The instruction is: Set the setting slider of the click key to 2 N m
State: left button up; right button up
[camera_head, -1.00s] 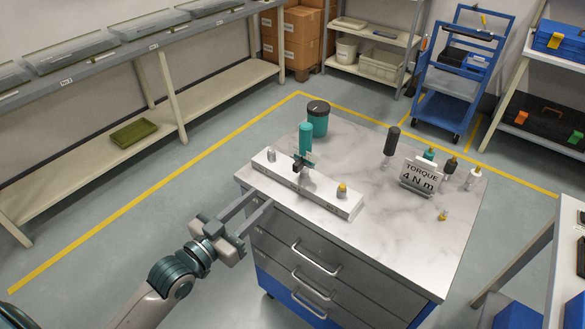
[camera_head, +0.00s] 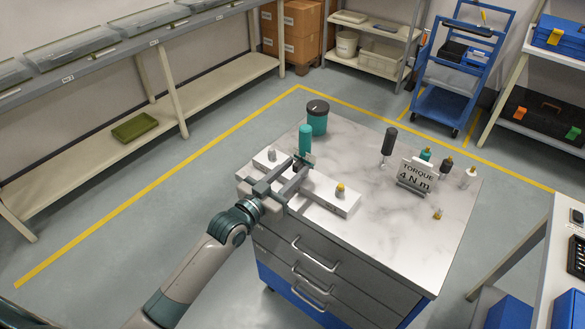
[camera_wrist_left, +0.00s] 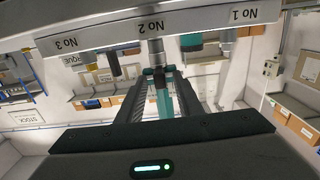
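The click key (camera_head: 305,138) with its teal handle stands upright in the middle of a white block (camera_head: 336,199) on the cabinet top. In the left wrist view, upside down, the key (camera_wrist_left: 163,98) shows teal between my fingers, below the label No 2. My left gripper (camera_head: 294,168) is open, its two fingers spread beside the key's lower part; it also shows in the left wrist view (camera_wrist_left: 160,80). I cannot tell whether a finger touches the key or its slider. The slider's setting is too small to read. My right gripper is out of view.
A sign (camera_head: 416,177) reads TORQUE 4 N m. A dark-handled tool (camera_head: 389,141), several small bottle-like tools and a teal jar with a dark lid (camera_head: 318,117) stand on the marble top. A brass-topped piece (camera_head: 340,190) sits at the block's right end.

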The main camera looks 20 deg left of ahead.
pick_arm(q)
jog(key=shift+c, duration=0.6)
grip_shut()
jog(key=shift+w+a, duration=0.25)
jog(key=shift+a, duration=0.3)
jog(key=shift+w+a, duration=0.25)
jog(key=shift+a, duration=0.3)
jog(key=shift+c, duration=0.7)
grip_release()
jog(key=shift+o, duration=1.3)
jog(key=shift+a, duration=0.1)
jog(key=shift+s, duration=0.1)
